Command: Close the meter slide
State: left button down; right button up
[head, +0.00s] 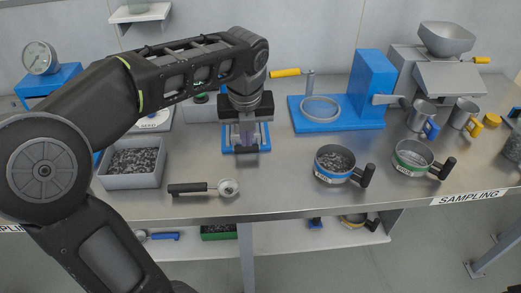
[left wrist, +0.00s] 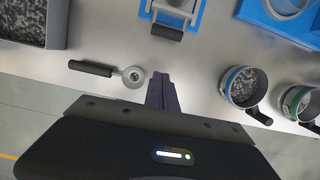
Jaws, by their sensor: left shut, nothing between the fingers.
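My left gripper (head: 246,140) is shut and empty, pointing down over the bench in front of a blue frame (head: 229,139). In the left wrist view its closed fingertips (left wrist: 161,78) are apart from the blue frame (left wrist: 198,14) and its dark crossbar handle (left wrist: 167,32). I cannot tell for sure which part is the meter slide; the arm hides most of the device behind the frame. A yellow handle (head: 285,73) sticks out to the right behind my wrist. My right gripper is not in view.
A scoop (head: 228,187) with a dark handle lies on the bench in front. A grey bin of dark granules (head: 134,160) stands at left. Two sieve pans, blue-banded (head: 333,178) and green-banded (head: 412,172), and a blue stand (head: 365,85) are at right.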

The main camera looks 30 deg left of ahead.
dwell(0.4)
pick_arm(q)
jog(key=x, duration=1)
jog(key=shift+w+a+f+p, duration=0.2)
jog(key=shift+w+a+p, duration=0.2)
jog(key=shift+w+a, duration=0.35)
jog(key=shift+w+a+f+p, duration=0.15)
jog(key=shift+w+a+p, duration=0.3)
jog(key=shift+w, duration=0.4)
